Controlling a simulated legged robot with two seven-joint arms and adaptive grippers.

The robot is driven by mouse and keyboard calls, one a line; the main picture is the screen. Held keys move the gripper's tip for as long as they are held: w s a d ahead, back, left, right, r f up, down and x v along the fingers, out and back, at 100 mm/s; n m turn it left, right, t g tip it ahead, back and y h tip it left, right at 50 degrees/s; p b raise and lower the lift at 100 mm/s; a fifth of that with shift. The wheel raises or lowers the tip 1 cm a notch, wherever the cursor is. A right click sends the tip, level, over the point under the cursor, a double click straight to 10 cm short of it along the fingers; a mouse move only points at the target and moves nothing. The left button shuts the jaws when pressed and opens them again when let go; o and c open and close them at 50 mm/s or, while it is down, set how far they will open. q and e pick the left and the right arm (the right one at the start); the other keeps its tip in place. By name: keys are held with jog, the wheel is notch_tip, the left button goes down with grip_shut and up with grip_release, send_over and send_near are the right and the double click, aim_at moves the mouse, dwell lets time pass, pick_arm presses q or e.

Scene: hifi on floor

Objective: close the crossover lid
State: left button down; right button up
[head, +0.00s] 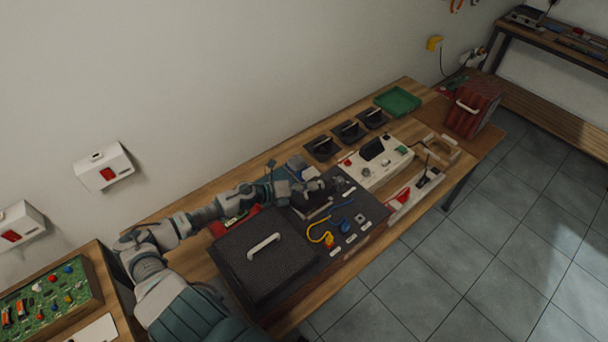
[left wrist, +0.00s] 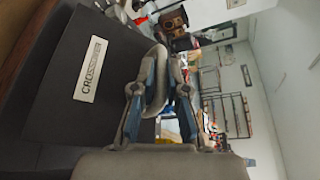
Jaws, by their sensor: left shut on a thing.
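The crossover lid (left wrist: 70,75) is a dark flat panel with a white label whose visible letters begin "CROS"; it fills the left of the left wrist view. A pale loop handle (left wrist: 157,70) stands on it. My left gripper (left wrist: 158,95) is shut on this handle, with a finger on either side. In the head view my left gripper (head: 318,186) is over the back of the dark hifi box (head: 350,238), and it partly hides the lid there. How far the lid stands open is hard to tell. My right gripper is not in view.
A grille cover (head: 250,275) with a white handle lies on the box's left part. Yellow and blue cables (head: 322,238) lie on its top beside the gripper. A white device (head: 378,162), black panels (head: 350,131) and a green tray (head: 398,100) stand farther right on the bench.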

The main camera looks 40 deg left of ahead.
aim_at(311, 198)
pick_arm(q)
jog(key=shift+s+d+f+m+y+p, duration=0.3)
jog(key=shift+d+f+m+y+p, duration=0.2)
jog(key=shift+d+f+m+p, duration=0.3)
jog(key=shift+d+f, duration=0.1)
jog(key=shift+d, duration=0.05)
jog(key=shift+s+d+f, duration=0.2)
jog(key=shift+d+f, duration=0.15)
jog(key=shift+f, duration=0.15)
jog(key=shift+p, duration=0.3)
jog(key=c, duration=1.6)
grip_release()
jog(key=shift+o, duration=0.6)
jog(key=shift+a, duration=0.1)
jog(key=shift+s+r, duration=0.1)
jog(key=v, duration=1.2)
